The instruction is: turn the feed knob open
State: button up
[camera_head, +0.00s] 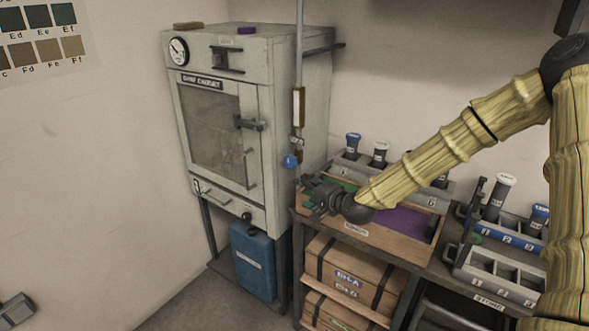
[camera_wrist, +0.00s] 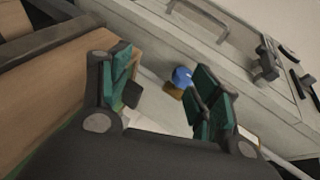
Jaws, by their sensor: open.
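A round blue knob (camera_head: 290,161), which I take to be the feed knob, sits low on the thin vertical pipe (camera_head: 299,60) at the cabinet's right front edge. In the wrist view the blue knob (camera_wrist: 182,76) shows beyond my fingers, close to the right finger in the picture, with a brass-coloured part below it. My gripper (camera_head: 311,196) is open and empty, below and slightly right of the knob in the head view. Its green-padded fingers (camera_wrist: 165,98) stand apart in the wrist view. I see no contact with the knob. I cannot read its setting.
The grey cabinet (camera_head: 257,95) has a glass door, gauge and handles. A wooden tray (camera_head: 385,238) lies under my gripper, with several capped bottles in a rack behind it. A blue container (camera_head: 253,262) stands under the cabinet.

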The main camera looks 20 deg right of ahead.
jog(key=m+t, duration=0.1)
send_near(294, 163)
jog(key=p+x, duration=0.1)
jog(key=x, duration=0.9)
jog(key=shift+p, duration=0.3)
jog(key=c, duration=1)
